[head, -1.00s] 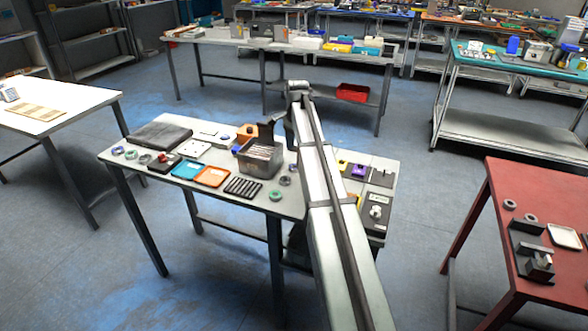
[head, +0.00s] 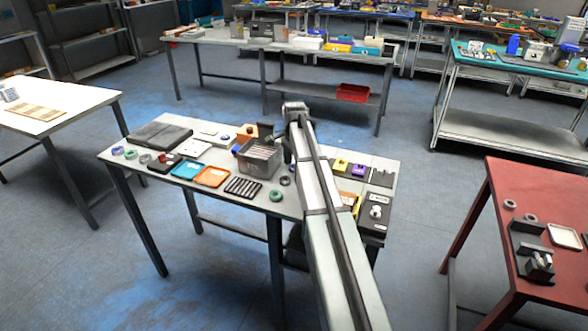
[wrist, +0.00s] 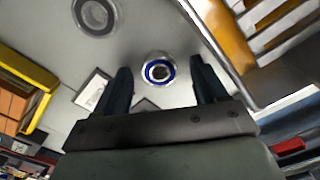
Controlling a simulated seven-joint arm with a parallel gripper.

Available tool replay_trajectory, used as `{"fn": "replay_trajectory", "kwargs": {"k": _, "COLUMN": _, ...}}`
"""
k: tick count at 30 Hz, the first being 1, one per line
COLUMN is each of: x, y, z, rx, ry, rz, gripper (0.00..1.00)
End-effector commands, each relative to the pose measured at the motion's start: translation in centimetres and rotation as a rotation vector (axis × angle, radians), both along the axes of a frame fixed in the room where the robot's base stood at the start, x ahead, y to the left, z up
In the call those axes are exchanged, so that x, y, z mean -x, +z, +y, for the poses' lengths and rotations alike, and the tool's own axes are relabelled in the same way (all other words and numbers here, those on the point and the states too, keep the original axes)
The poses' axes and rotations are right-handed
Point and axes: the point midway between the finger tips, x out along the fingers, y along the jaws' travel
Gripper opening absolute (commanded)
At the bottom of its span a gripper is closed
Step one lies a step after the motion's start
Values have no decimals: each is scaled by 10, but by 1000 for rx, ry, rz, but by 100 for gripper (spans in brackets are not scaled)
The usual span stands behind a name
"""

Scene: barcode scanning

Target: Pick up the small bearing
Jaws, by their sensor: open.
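A small bearing (wrist: 159,70), a ring with a blue band around a bright metal centre, lies flat on the grey tabletop in the wrist view. My gripper (wrist: 160,64) is open, with its two dark fingers left and right of the bearing and nothing held. The bearing appears between the fingertips, apart from both; the height above it is hard to judge. A larger grey ring (wrist: 97,14) lies beyond the left finger. In the head view my gripper (head: 288,152) is low over the table, right of the metal bin, mostly hidden by my arm.
The metal bin (head: 260,162) with cards stands close to my gripper; it also fills the upper right of the wrist view. A dark ring (head: 285,181) and a green ring (head: 277,195) lie near the front edge. Coloured trays (head: 212,177) sit to the left.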

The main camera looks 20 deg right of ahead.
Motion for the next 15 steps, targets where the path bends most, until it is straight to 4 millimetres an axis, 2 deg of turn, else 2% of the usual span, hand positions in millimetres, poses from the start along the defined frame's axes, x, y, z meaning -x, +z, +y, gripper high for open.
{"fn": "replay_trajectory", "kwargs": {"k": 2, "x": 0, "y": 0, "z": 0, "rx": 0, "ry": 0, "rz": 0, "gripper": 70}}
{"fn": "replay_trajectory", "kwargs": {"k": 15, "x": 0, "y": 0, "z": 0, "rx": 0, "ry": 0, "rz": 0, "gripper": 27}}
